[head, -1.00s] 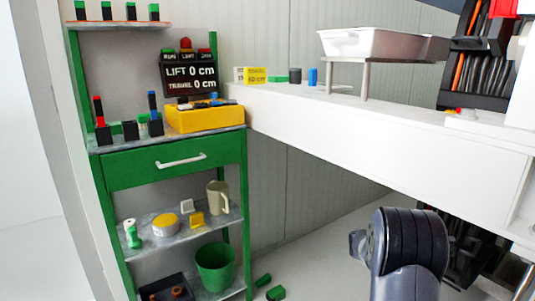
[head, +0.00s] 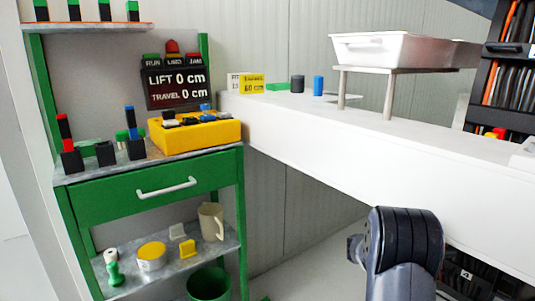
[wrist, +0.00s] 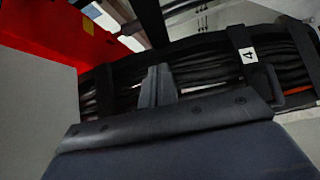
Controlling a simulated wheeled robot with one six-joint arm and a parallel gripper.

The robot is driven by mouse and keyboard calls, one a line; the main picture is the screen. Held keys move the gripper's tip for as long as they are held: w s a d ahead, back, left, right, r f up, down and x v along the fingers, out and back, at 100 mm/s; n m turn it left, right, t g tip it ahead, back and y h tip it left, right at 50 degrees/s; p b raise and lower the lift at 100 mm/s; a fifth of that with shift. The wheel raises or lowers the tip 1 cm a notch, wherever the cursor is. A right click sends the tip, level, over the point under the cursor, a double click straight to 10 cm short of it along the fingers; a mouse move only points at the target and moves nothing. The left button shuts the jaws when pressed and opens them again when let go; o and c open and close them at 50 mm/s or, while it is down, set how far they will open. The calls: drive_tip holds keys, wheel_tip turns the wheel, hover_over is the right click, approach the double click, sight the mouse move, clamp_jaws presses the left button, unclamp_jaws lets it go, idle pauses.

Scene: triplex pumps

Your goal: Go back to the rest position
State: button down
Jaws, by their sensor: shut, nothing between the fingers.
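My gripper (wrist: 157,88) shows in the wrist view, its two narrow grey fingers together and nothing held between them. Behind the fingers is a rack of black cables (wrist: 200,75) with a tag marked 4. In the head view a dark, rounded link of my arm (head: 405,240) stands at the lower right, below the white beam. My gripper itself is hidden or out of frame in the head view.
A green shelf unit (head: 215,165) with a drawer stands at left, bearing a yellow box (head: 195,138) and a display (head: 175,88). A white beam (head: 350,150) runs across to the right, carrying a white tray (head: 385,50). A red panel (wrist: 45,30) is at the wrist view's upper left.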

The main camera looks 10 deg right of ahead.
drive_tip(key=shift+w+d+r+p, duration=0.1)
drive_tip(key=shift+w+p, duration=0.35)
drive_tip(key=shift+w, duration=0.6)
drive_tip(key=shift+w+d+r+p, duration=0.1)
drive_tip(key=shift+w+p, duration=0.3)
drive_tip(key=shift+w, duration=0.65)
drive_tip(key=shift+a+f, duration=0.1)
